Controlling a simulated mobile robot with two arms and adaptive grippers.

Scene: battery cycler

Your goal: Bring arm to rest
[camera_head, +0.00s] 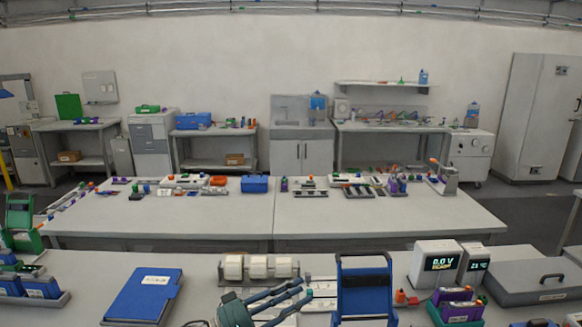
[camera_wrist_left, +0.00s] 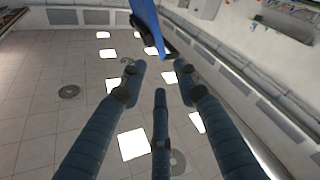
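My left gripper (camera_head: 303,287) is at the bottom centre of the head view, with its dark blue-grey fingers pointing right over the front bench. In the left wrist view my left gripper (camera_wrist_left: 157,76) has its fingers spread apart, with nothing between them. A blue part (camera_wrist_left: 146,24) shows beyond the fingertips there; I cannot tell what it belongs to. My right gripper is not in view.
On the front bench (camera_head: 80,270) a blue frame (camera_head: 364,291) stands just right of the fingers. White rolls (camera_head: 258,267) lie behind them. A blue binder (camera_head: 145,297) lies left, and a display unit (camera_head: 437,265) stands right. A second bench (camera_head: 400,218) is behind.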

